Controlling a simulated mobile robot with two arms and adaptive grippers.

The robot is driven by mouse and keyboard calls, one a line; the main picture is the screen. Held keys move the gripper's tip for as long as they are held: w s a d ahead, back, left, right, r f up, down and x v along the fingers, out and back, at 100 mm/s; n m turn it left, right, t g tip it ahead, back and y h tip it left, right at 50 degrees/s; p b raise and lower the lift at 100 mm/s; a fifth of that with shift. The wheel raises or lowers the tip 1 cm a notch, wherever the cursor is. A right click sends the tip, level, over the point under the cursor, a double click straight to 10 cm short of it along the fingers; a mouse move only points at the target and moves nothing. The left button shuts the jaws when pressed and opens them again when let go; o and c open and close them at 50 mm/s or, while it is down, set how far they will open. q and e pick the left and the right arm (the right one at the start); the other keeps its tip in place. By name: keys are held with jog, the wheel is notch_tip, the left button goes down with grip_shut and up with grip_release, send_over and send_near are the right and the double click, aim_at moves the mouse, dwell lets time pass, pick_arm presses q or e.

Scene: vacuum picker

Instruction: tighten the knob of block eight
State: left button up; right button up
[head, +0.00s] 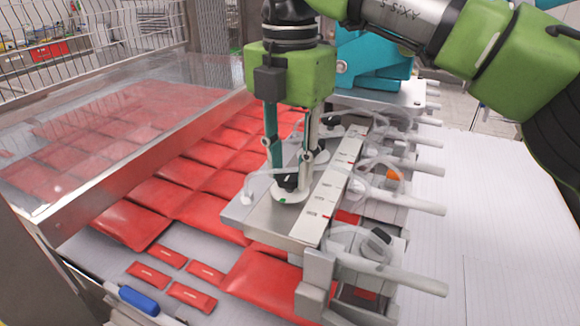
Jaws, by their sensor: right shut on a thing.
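My right gripper (291,168) reaches down from the top centre, its arm coming in from the upper right. Its fingers are shut on a small black knob (287,182). The knob sits on a round white base (291,195) with a green mark, on top of a grey metal block (250,214). The fingertips partly cover the knob. No number that I can read shows which block this is. My left gripper is not in view.
A ruled white bar (335,190) runs close to the right of the knob. A blue cylinder (139,300) lies front left. White surface at right is clear.

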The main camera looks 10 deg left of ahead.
aim_at(290, 174)
jog(key=shift+r+m, duration=0.15)
jog(key=shift+m, duration=0.15)
jog(key=o, duration=1.1)
jog(key=shift+r, duration=3.7)
